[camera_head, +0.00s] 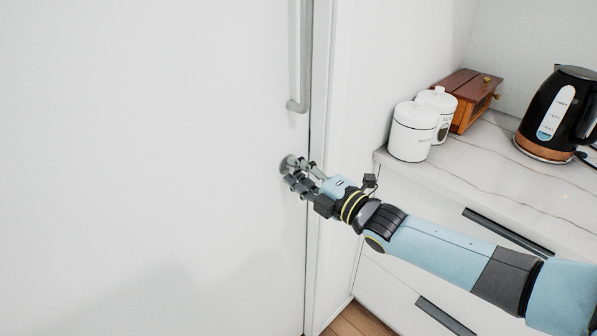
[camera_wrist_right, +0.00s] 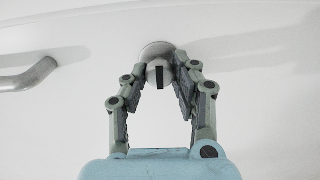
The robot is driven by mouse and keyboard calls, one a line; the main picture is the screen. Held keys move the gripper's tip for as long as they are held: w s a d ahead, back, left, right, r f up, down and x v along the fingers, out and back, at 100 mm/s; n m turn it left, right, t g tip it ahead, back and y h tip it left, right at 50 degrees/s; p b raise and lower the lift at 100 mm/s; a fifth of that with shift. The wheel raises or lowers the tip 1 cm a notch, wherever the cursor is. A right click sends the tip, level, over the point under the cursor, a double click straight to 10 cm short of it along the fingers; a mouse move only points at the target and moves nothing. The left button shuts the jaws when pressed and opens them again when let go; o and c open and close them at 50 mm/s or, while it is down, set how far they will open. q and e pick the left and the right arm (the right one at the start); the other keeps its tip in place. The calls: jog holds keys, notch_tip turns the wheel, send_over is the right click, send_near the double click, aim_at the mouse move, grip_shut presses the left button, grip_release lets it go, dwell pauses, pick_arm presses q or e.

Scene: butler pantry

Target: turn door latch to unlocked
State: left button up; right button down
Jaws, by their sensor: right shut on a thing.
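The door latch (camera_wrist_right: 158,72) is a small round silver knob with a dark slot on a round plate, fixed to the white door (camera_head: 150,150). In the head view the latch (camera_head: 285,164) sits near the door's right edge, below the handle, partly hidden by my fingers. My right gripper (camera_head: 294,172) reaches it from the right. In the wrist view my right gripper (camera_wrist_right: 164,76) is shut on the latch, one finger on each side. The dark slot looks roughly upright in that view. My left gripper is not in view.
A long silver door handle (camera_head: 304,60) hangs above the latch; its end also shows in the wrist view (camera_wrist_right: 28,77). Right of the door, a marble counter (camera_head: 480,165) holds white canisters (camera_head: 412,131), a wooden box (camera_head: 466,95) and a black kettle (camera_head: 560,112).

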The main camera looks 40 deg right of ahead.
jog(key=shift+s+f, duration=0.15)
jog(key=shift+f, duration=0.05)
dwell(0.4)
jog(key=c, duration=1)
grip_release()
jog(key=shift+r, duration=0.15)
jog(key=s, duration=0.8)
jog(key=s+d, duration=0.1)
jog(key=s, duration=0.3)
